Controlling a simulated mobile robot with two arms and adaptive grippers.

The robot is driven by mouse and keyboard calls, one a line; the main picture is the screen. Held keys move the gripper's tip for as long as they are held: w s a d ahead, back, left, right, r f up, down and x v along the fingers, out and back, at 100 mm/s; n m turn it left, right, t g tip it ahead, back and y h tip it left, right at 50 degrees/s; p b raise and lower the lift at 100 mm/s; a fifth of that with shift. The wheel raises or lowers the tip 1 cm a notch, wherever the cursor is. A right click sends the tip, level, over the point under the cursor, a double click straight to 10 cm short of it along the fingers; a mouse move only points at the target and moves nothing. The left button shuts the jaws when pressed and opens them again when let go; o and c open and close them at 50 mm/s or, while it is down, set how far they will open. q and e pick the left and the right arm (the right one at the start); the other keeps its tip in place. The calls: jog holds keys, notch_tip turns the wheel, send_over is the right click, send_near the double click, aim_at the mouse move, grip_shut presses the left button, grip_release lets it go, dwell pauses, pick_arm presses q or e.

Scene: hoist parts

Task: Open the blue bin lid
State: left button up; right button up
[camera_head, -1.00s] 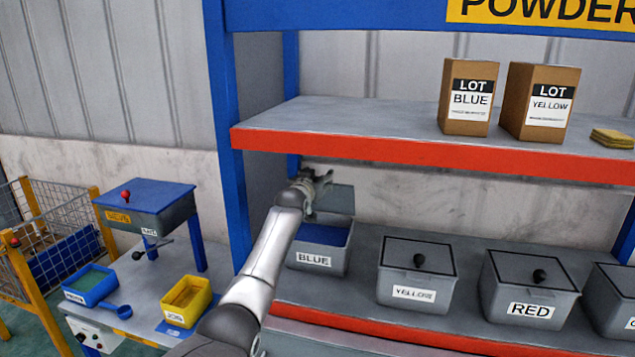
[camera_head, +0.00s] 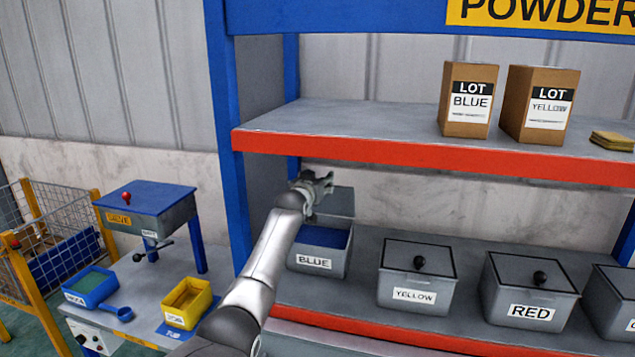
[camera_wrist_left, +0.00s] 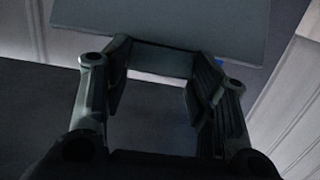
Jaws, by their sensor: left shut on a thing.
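The blue bin (camera_head: 316,263), a grey box labelled BLUE, stands on the lower shelf with blue powder (camera_head: 323,238) showing inside. Its grey lid (camera_head: 337,203) is raised and tilted up at the back of the bin, clear of the opening. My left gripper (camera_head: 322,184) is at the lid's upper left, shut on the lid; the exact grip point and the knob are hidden. In the left wrist view, the fingers (camera_wrist_left: 160,90) stand some way apart, with a flat grey panel (camera_wrist_left: 160,28), apparently the lid, just beyond them. My right gripper is not in view.
The closed yellow bin (camera_head: 415,278) and red bin (camera_head: 528,290) stand to the right. The upper shelf (camera_head: 340,120), with its red edge, is above my gripper. A blue rack post (camera_head: 228,140) is on the left. A side table holds a yellow tray (camera_head: 187,300).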

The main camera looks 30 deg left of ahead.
pick_arm(q)
jog(key=o, duration=1.1)
jog(key=shift+r, duration=0.1)
jog(key=o, duration=0.4)
jog(key=shift+s+d, duration=0.1)
jog(key=shift+s, duration=0.05)
jog(key=shift+c, duration=0.2)
jog(key=v, duration=1.2)
jog(key=shift+c, duration=0.3)
